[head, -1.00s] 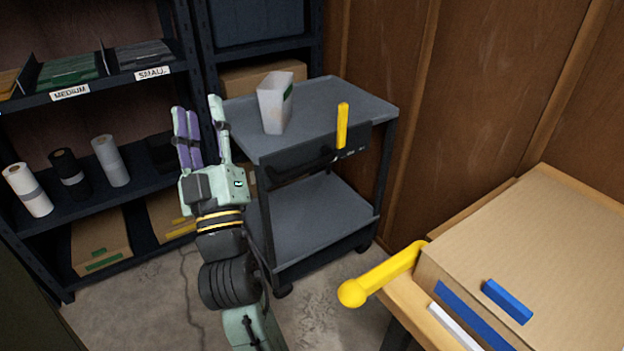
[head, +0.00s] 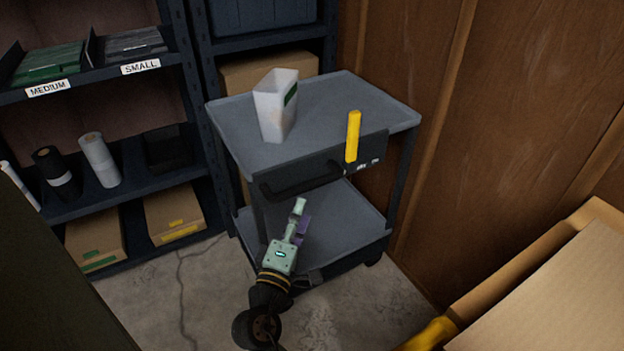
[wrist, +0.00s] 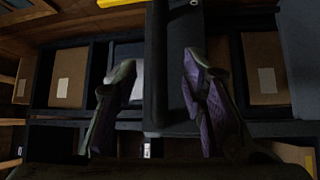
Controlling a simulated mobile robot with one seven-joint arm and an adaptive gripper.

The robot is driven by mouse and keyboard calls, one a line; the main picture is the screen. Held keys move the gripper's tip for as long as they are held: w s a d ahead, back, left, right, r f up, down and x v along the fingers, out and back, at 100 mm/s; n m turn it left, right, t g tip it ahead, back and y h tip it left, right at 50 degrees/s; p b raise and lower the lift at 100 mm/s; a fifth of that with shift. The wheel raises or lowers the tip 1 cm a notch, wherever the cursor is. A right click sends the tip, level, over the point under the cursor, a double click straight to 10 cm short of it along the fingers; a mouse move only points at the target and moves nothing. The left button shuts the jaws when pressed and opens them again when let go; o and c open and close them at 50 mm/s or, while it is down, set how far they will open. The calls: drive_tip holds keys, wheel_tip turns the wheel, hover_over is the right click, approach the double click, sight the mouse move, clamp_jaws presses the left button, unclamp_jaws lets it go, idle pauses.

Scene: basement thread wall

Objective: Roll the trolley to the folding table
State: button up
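The grey two-shelf trolley (head: 345,103) stands in the corner against the wood-panelled wall. Its dark handle (head: 300,184) runs along the near edge of the top shelf. My gripper (head: 301,214) is just below and in front of the handle in the head view. In the wrist view my gripper (wrist: 155,92) has its two purple-padded fingers wide apart, with a dark bar (wrist: 156,55), apparently the handle, between them. I see no grip closed on it. I cannot make out a table that is clearly the folding table.
A white bin (head: 272,108) stands on the trolley top, and a yellow upright piece (head: 352,136) is at its front edge. Dark shelving (head: 115,200) with rolls and boxes is at left. A cardboard box (head: 555,300) is at lower right. Some concrete floor (head: 215,300) is clear.

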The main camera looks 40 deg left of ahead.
sight(308, 190)
drive_tip(key=p+x, duration=0.2)
drive_tip(key=x, duration=0.7)
drive_tip(key=shift+c, duration=0.3)
clamp_jaws()
idle(0.4)
